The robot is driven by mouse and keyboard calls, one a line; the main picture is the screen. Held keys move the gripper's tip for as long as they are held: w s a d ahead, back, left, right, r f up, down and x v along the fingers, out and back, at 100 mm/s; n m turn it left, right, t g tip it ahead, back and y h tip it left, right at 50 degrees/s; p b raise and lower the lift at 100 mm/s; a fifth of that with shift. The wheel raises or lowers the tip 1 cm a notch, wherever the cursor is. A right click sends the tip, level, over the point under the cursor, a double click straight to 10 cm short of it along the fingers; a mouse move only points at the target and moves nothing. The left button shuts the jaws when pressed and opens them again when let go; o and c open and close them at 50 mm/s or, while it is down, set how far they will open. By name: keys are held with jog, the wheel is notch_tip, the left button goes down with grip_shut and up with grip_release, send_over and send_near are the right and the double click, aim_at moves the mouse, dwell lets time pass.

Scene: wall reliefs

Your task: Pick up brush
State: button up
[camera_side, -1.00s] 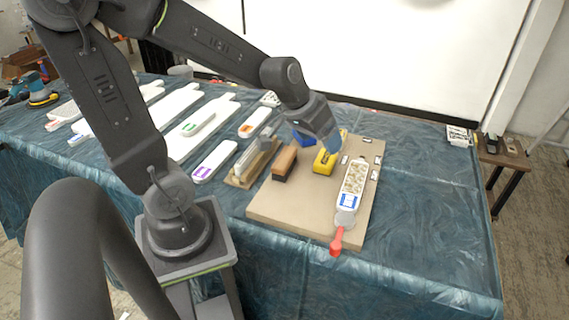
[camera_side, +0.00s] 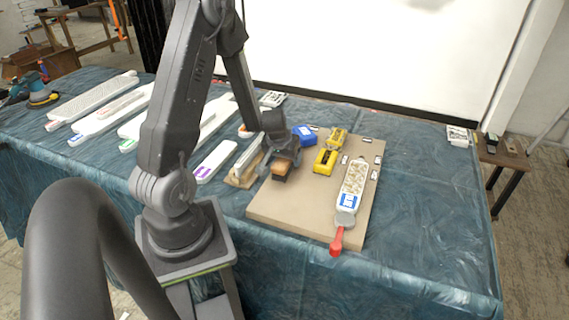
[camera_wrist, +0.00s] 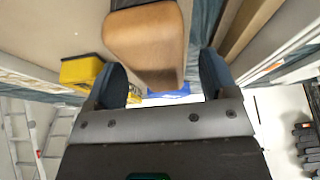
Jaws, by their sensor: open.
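The brush is a wooden block with a dark underside. In the side view the brush (camera_side: 281,172) lies near the left edge of the tan board (camera_side: 300,215), partly hidden by my gripper (camera_side: 284,155). In the wrist view the brush (camera_wrist: 146,42) shows its tan wooden top, with its near end reaching between the open fingers of my gripper (camera_wrist: 165,82). The fingers stand apart on either side of that end. I cannot tell whether they touch it.
Yellow blocks (camera_side: 325,161) and a blue block (camera_side: 304,136) sit to the right and behind. A wooden holder (camera_side: 244,168) stands close on the left. A white tray (camera_side: 352,185) and a red-handled tool (camera_side: 337,241) lie on the board's right side.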

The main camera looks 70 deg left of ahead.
aim_at(285, 162)
jog(key=shift+x, duration=1.45)
jog(key=shift+f, duration=0.1)
jog(key=shift+c, duration=0.2)
jog(key=c, duration=1)
jog(key=shift+r, duration=2)
jog(key=s+a+r, duration=0.5)
jog(key=s+r, duration=0.2)
jog(key=s, duration=0.3)
jog(key=shift+s, duration=0.3)
